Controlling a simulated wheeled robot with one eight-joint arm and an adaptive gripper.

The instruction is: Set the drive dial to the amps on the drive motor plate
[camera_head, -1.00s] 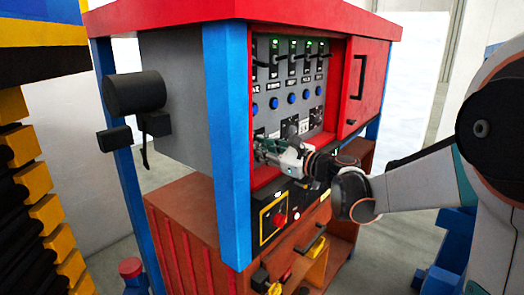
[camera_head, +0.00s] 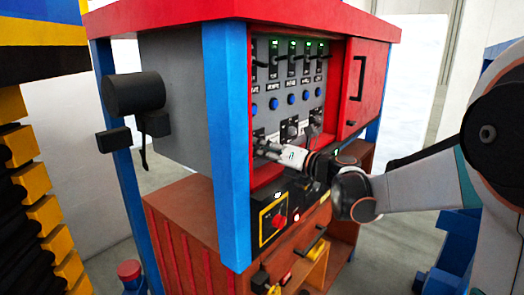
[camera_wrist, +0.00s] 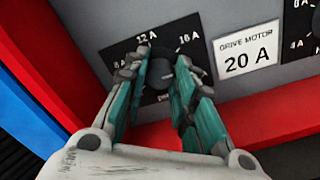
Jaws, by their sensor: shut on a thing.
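The drive dial (camera_wrist: 160,74) is a black knob on a black scale plate. The marks 8 A, 12 A and 16 A are legible around its upper side; its lower right is partly covered by a finger, and I cannot tell where its pointer stands. The white drive motor plate (camera_wrist: 246,55) to its right reads 20 A. My gripper (camera_wrist: 158,78) is shut on the dial, one teal finger on each side. In the head view my gripper (camera_head: 262,148) reaches into the red-framed panel at its lower left and hides most of the dial.
More dials (camera_head: 291,131) stand to the right in the same row. Blue buttons (camera_head: 291,99) and switches with green lights (camera_head: 292,46) are above. A blue post (camera_head: 226,140) stands close left of my gripper.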

